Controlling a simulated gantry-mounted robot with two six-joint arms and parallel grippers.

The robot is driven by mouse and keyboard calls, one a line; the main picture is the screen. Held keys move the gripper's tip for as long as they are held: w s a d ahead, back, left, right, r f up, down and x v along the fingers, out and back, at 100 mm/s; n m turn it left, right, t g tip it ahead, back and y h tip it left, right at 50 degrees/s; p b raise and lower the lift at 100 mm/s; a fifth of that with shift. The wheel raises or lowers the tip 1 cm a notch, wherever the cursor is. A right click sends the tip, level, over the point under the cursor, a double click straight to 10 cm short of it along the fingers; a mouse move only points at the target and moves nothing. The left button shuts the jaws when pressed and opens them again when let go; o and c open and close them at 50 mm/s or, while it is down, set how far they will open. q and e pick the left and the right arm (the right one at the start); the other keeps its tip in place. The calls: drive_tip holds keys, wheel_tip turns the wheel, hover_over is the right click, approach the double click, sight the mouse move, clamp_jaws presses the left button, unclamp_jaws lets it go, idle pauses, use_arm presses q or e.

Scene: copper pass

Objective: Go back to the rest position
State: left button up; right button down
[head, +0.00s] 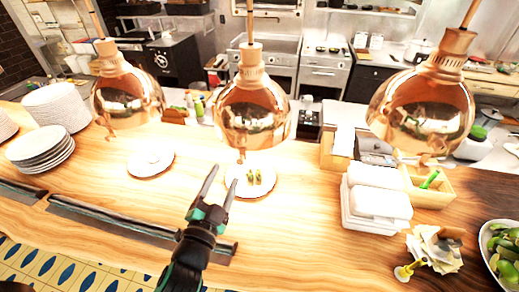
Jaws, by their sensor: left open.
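My left gripper (218,186) is dark with pale fingers and teal marks. It is held over the front part of the wooden counter, just in front of and left of a white plate (262,190). Its two fingers are spread apart with nothing between them. Green pieces (254,177) of food lie on that plate. The fingers overlap the plate's left edge in the picture; I cannot tell whether they touch it. My right gripper is not in view.
Copper lamps (253,115) hang low over the counter (310,226). Another white plate (150,164) sits at left, near plate stacks (40,150). White containers (375,200), a wooden box (432,187), crumpled papers (434,250) and a bowl of green produce (487,241) stand at right.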

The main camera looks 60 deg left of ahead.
use_arm(q)
drive_tip(key=w+d+r+n+t+h, duration=0.1)
drive_tip(key=w+d+r+t, duration=0.2)
drive_tip(key=r, duration=0.5)
drive_tip(key=w+d+r+n+t, duration=0.1)
drive_tip(key=w+d+r+t, duration=0.15)
drive_tip(key=r, duration=0.55)
drive_tip(key=w+d+r+t+h, duration=0.1)
drive_tip(key=w+d+r+t, duration=0.25)
drive_tip(key=r, duration=0.45)
drive_tip(key=s+d+r+m+t+h, duration=0.25)
drive_tip(key=d+r+t+h, duration=0.35)
drive_tip(key=d+r+h, duration=0.7)
wheel_tip(320, 180, up, 13)
drive_tip(key=a+p, duration=0.1)
drive_tip(key=p, duration=1.1)
drive_tip(key=shift+w+a+m, duration=0.2)
drive_tip(key=shift+w+m, duration=0.15)
